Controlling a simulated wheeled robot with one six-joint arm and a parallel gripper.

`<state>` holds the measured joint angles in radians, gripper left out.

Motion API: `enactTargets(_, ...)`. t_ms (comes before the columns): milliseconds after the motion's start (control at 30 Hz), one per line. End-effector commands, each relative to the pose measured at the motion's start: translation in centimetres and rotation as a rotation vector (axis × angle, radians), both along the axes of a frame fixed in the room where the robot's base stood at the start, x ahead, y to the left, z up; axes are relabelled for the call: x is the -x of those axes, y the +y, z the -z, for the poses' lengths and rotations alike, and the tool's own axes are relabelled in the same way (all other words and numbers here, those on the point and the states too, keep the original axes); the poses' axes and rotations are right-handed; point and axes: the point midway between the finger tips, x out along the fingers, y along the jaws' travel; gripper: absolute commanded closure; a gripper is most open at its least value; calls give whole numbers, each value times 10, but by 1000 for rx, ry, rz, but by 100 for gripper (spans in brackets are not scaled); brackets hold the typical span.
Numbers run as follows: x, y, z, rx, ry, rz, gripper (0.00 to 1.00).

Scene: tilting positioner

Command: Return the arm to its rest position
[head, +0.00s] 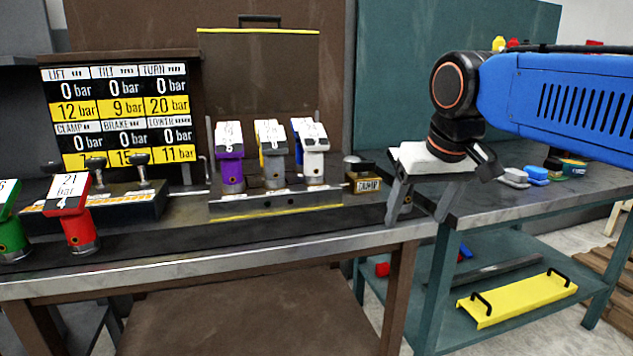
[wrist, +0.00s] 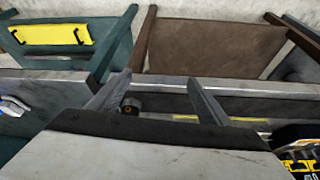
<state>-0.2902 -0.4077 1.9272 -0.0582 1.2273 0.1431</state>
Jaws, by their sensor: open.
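My gripper (head: 417,221) hangs from my blue arm at the right of the head view, fingers pointing down, over the right end of the brown bench. Its two grey fingers are spread apart with nothing held between them. In the wrist view my gripper (wrist: 160,79) also shows open and empty. A small dark cylinder (wrist: 131,106) with an orange mark shows beside one finger there; in the head view it is mostly hidden behind the fingers.
The brown bench (head: 330,244) holds a rack (head: 276,202) with purple, grey and white cartridges. A red cartridge (head: 76,224) and green one (head: 12,228) stand left. A pressure display (head: 121,112) stands behind. A teal bench (head: 530,199) adjoins at right, with a yellow plate (head: 520,300) on its lower shelf.

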Motion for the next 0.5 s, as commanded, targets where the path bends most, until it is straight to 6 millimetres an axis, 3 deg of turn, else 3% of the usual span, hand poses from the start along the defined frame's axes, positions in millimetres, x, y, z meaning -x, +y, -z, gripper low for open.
enactTargets(33, 16, -15, 17, -2, -1, 19, 28)
enactTargets(200, 63, -52, 78, -2, -5, 61, 28)
enactTargets(500, 140, -92, 184, -3, -12, 131, 28)
